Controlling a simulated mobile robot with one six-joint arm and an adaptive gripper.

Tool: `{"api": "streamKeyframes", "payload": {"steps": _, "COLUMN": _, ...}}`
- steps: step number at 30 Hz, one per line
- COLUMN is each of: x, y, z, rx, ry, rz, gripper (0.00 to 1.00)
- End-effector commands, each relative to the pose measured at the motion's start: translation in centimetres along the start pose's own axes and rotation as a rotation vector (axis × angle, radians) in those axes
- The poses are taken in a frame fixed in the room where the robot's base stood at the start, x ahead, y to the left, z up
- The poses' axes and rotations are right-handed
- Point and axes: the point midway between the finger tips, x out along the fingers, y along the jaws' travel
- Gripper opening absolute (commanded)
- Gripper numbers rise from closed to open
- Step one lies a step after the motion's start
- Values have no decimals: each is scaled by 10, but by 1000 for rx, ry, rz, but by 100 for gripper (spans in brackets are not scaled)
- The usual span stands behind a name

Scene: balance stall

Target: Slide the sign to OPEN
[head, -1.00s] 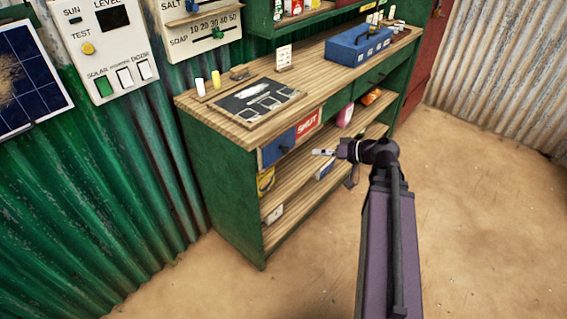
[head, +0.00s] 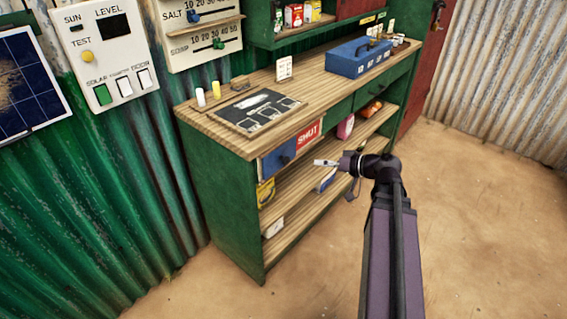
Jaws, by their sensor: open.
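The sign sits on the front of the green counter, just under the top's edge. Its red panel (head: 308,136) reads SHUT in white letters. A blue sliding panel (head: 271,160) with a dark knob (head: 286,159) covers the part to the left of it. The word OPEN does not show. My gripper (head: 317,162) is open and empty. In the picture it is just below the red panel and to the right of the knob, with a visible gap to the knob. Its exact distance from the counter front is hard to judge.
The wooden counter top (head: 205,122) holds a slate board (head: 240,122) and a blue box (head: 345,65). Packets lie on the shelves (head: 290,192) below the sign. A switch panel (head: 75,40) hangs on the green wall. The dirt floor (head: 480,190) to the right is clear.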

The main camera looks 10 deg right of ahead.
Motion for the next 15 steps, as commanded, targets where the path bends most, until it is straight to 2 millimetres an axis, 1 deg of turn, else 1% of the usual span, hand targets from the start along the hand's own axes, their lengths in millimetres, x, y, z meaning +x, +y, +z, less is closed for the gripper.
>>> {"api": "streamKeyframes", "payload": {"steps": 8, "x": 28, "y": 2, "z": 1, "rx": 0, "ry": -1, "rz": -1, "gripper": 76}}
{"api": "streamKeyframes", "payload": {"steps": 15, "x": 57, "y": 2, "z": 1, "rx": 0, "ry": -1, "rz": -1, "gripper": 76}}
